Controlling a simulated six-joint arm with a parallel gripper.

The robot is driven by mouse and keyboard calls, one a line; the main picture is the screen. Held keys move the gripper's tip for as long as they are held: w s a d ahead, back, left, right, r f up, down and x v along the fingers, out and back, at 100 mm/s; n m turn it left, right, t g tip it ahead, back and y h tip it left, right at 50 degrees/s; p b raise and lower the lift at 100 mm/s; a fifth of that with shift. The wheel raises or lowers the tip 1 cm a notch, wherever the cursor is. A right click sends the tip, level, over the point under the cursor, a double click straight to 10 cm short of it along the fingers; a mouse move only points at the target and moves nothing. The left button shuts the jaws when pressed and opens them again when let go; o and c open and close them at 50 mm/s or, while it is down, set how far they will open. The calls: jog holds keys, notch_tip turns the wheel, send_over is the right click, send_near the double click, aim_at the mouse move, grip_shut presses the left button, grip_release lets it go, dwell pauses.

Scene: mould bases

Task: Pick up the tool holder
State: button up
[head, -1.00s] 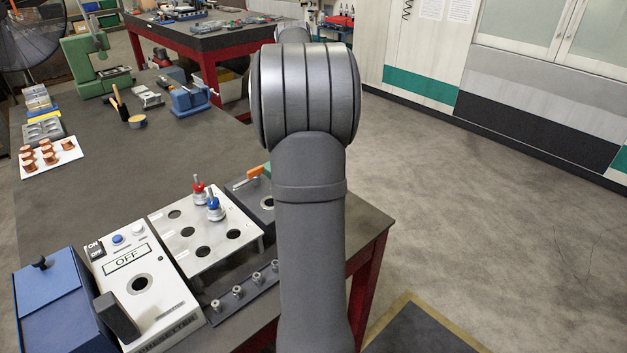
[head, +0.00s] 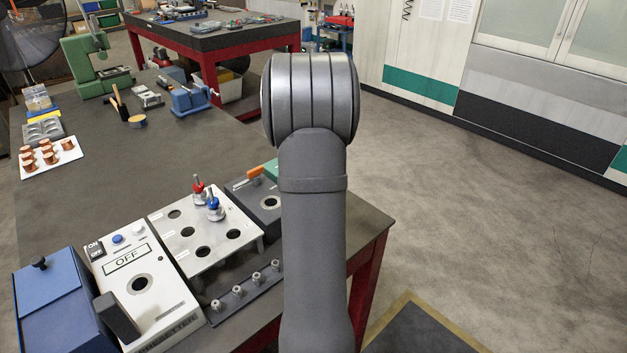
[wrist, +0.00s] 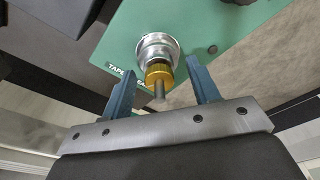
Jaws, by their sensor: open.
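The tool holder (wrist: 157,58) shows in the wrist view, with a silver flange, a gold ring and a thin grey shank. It sits on a green block (wrist: 215,25) with partly hidden lettering that starts "TAPE". My gripper (wrist: 161,72) is open, one blue finger on each side of the holder, with gaps visible. I cannot tell how far the fingertips are from it in depth. In the head view my arm hides the gripper and this holder. A red-topped holder (head: 199,190) and a blue-topped holder (head: 214,208) stand in a light plate with holes.
The perforated plate (head: 185,263) stands beside a white box marked OFF (head: 153,300) and a blue box (head: 55,305). A row of small fittings (head: 238,291) lies in front. Copper pieces sit on a white tray (head: 62,160). The bench middle (head: 110,190) is clear.

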grip_shut()
jog(key=shift+r, duration=0.1)
